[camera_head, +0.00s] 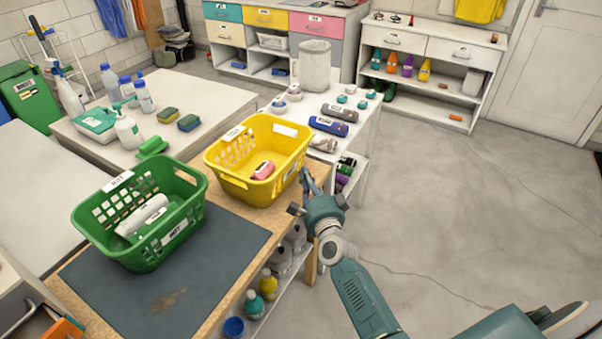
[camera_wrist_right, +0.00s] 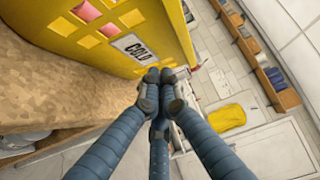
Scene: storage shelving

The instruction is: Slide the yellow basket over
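The yellow basket (camera_head: 243,182) stands upright on the wooden edge of the workbench, with a pink item (camera_head: 263,170) inside it. My right gripper (camera_head: 305,176) is at the basket's right side. In the right wrist view its fingers (camera_wrist_right: 160,75) come together at the tips, with nothing visible between them. They are close to the basket's yellow wall (camera_wrist_right: 170,30), just by its "COLD" label (camera_wrist_right: 135,47); I cannot tell whether they touch it. My left gripper is not in view.
A green basket (camera_head: 150,252) with a white roll in it stands left of the yellow one on a dark mat (camera_head: 190,300). Behind, a white table (camera_head: 200,95) holds bottles and sponges, and a white shelf (camera_head: 372,125) holds rolled items and a grey bin (camera_head: 314,65). Floor is clear to the right.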

